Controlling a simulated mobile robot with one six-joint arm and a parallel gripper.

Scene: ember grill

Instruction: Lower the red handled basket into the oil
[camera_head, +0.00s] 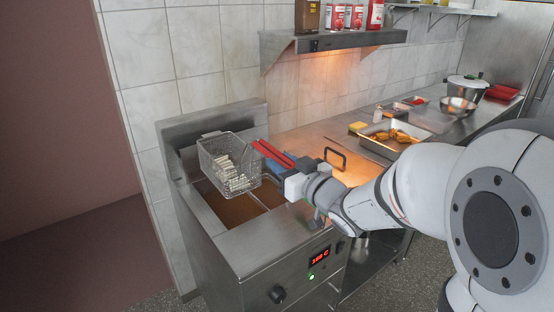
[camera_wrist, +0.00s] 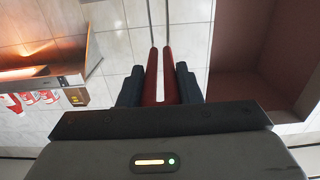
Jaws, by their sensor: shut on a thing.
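The red handled basket is a wire mesh basket (camera_head: 228,165) with pale fries in it, held above the deep fryer in the head view. Its red handle (camera_head: 272,155) runs right to my gripper (camera_head: 290,170), which is shut on it. The wrist view shows the red handle (camera_wrist: 163,75) between the two dark fingers of my gripper (camera_wrist: 160,88). The basket itself is out of the wrist view. Brown oil (camera_head: 228,205) shows in the fryer vat below the basket. The basket hangs over the left part of the vat, apart from the oil as far as I can see.
The steel fryer (camera_head: 250,245) has a lit red display and a knob on its front. A tray of fried food (camera_head: 390,138) and a pot (camera_head: 467,88) stand on the counter to the right. A wall shelf (camera_head: 330,40) holds boxes and bottles above.

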